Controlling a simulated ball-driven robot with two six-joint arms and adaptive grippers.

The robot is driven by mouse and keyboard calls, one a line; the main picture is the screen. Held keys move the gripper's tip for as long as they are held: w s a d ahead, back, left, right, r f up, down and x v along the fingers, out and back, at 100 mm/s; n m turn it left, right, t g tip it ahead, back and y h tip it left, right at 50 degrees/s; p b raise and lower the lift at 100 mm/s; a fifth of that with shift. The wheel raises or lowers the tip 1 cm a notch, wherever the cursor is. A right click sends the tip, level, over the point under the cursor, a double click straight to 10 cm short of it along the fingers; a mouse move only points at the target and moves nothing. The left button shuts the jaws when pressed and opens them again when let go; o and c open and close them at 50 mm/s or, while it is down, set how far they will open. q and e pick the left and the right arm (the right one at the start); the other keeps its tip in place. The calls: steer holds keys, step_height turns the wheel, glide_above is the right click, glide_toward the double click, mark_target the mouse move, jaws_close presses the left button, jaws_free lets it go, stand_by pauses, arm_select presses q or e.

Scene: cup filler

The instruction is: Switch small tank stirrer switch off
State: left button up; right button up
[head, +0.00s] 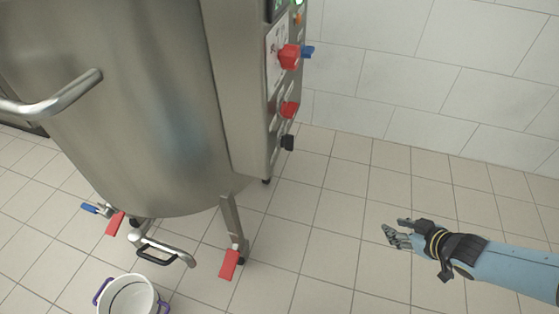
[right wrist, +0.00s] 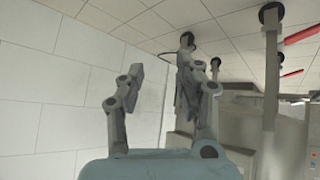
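A steel tank (head: 165,110) fills the left of the head view. A control panel (head: 280,70) on its right side is seen edge-on. It carries a red knob with a blue part (head: 289,56), a lower red knob (head: 289,108) and a black fitting (head: 287,142). I cannot tell which one is the stirrer switch. My right gripper (head: 393,228) is right of and below the panel, over the floor, touching nothing. In the right wrist view its fingers (right wrist: 160,75) are apart with nothing between them. My left gripper is not in view.
A curved steel handle (head: 60,100) sticks out from the tank. Red-tagged legs (head: 231,245) and a valve pipe (head: 160,248) are below it. A white bucket (head: 130,295) stands on the floor. A tiled wall (head: 430,65) is behind. Floor right of the tank is clear.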

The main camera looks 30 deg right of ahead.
steer(key=w+d+r+n+t+y+b, duration=0.1)
steer(key=w+d+r+t+b, duration=0.15)
steer(key=w, duration=0.55)
steer(key=n+t+y+b, duration=0.3)
steer(key=n+y+b, duration=0.4)
steer(key=y+b, duration=0.45)
glide_toward(289, 143)
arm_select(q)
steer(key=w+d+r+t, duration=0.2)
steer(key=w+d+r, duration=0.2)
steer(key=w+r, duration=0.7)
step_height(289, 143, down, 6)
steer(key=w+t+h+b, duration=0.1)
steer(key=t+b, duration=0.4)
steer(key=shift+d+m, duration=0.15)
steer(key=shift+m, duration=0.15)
arm_select(e)
steer(key=x, duration=0.8)
steer(key=shift+w+y, duration=0.45)
steer(key=shift+w, duration=0.05)
steer(key=shift+g, duration=0.25)
steer(key=shift+c, duration=0.3)
